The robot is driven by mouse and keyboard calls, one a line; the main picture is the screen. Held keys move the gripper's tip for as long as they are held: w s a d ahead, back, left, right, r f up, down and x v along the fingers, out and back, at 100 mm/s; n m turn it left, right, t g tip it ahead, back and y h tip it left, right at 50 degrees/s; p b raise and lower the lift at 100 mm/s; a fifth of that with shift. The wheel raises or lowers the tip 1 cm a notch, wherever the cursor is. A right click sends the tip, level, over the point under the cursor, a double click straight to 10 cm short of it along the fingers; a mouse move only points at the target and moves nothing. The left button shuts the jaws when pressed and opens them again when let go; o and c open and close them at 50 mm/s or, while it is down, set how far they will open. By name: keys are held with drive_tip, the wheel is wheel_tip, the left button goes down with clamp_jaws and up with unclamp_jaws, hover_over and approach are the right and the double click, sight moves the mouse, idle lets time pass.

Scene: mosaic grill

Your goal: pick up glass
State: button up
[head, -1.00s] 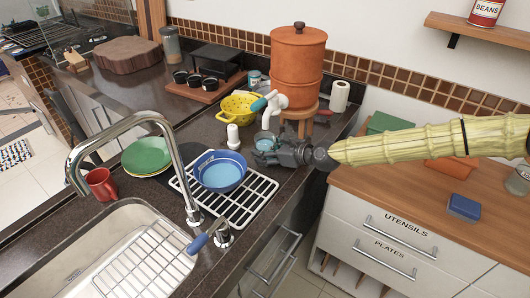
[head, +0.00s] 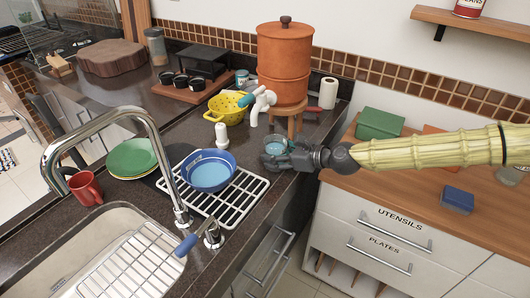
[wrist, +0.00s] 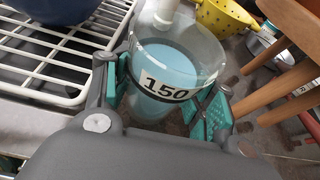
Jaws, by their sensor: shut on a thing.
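The glass (wrist: 182,62) is a clear tumbler with a pale blue lower part and a black band with a white label reading "150". In the wrist view it stands between the teal finger pads of my gripper (wrist: 165,95), which is shut on it. In the head view the glass (head: 275,145) shows small, just beyond the dark fingers of my gripper (head: 277,157), near the counter's right edge. The fingers hide part of it there. I cannot tell whether its base touches the counter.
A white wire rack (head: 238,200) with a blue bowl (head: 208,171) lies to the left. A yellow colander (head: 228,109) and an orange clay dispenser (head: 285,65) on a wooden stool (head: 283,112) stand behind. A white bottle (head: 221,137) stands left of the glass.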

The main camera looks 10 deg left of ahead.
wheel_tip(320, 180, up, 14)
drive_tip(key=b, duration=0.1)
drive_tip(key=shift+b, duration=0.3)
drive_tip(key=shift+d, duration=0.1)
drive_tip(key=shift+f, duration=0.1)
